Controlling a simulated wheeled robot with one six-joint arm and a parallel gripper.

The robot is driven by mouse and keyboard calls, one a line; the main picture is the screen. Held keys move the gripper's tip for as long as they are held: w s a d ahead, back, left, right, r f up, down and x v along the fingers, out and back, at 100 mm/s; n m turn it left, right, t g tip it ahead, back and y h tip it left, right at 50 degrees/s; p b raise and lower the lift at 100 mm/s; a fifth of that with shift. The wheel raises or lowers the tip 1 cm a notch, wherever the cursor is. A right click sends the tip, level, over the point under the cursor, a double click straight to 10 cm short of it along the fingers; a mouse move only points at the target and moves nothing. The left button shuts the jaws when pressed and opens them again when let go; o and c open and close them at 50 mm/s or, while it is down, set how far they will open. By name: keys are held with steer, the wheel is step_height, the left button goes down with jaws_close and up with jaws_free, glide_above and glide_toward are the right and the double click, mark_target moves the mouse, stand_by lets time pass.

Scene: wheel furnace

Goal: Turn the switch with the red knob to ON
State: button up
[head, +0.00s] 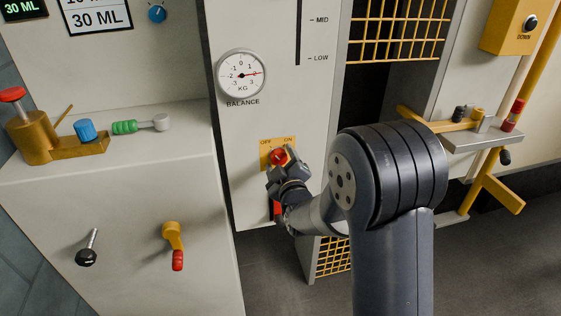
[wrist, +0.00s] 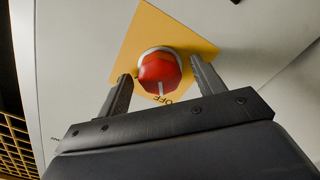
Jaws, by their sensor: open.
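The red knob (head: 278,156) sits on a yellow plate (head: 265,150) marked OFF at left and ON at right, on the light grey panel. In the wrist view the red knob (wrist: 160,70) has a white mark on its edge, which points toward the OFF lettering on the yellow plate (wrist: 140,42). My gripper (head: 280,163) is at the knob in the head view and partly covers it. In the wrist view my gripper (wrist: 160,69) is open, with one finger on each side of the knob. Small gaps seem to show, but I cannot tell whether either finger touches.
A round balance gauge (head: 241,75) is above the plate. To the left, a cabinet holds a black-knobbed lever (head: 87,250) and a red-tipped lever (head: 175,247). Yellow grating (head: 400,30) is at right.

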steer(key=shift+w, duration=0.1)
steer(key=shift+c, duration=0.6)
steer(key=c, duration=0.9)
steer(key=shift+o, duration=0.2)
steer(key=shift+f+m+b, duration=0.15)
steer(key=shift+m+b, duration=0.15)
steer(key=shift+b, duration=0.2)
steer(key=shift+f+m+b, duration=0.1)
steer(key=shift+m+b, duration=0.8)
steer(key=shift+b, duration=0.35)
steer(key=m+b, duration=0.4)
steer(key=shift+m+b, duration=0.3)
steer(key=shift+b, duration=0.05)
steer(key=m+b, duration=0.3)
steer(key=shift+r+m+b, duration=0.2)
steer(key=shift+m+b, duration=0.95)
steer(key=shift+m, duration=0.65)
steer(key=shift+r+m, duration=0.1)
steer(key=shift+m, duration=0.2)
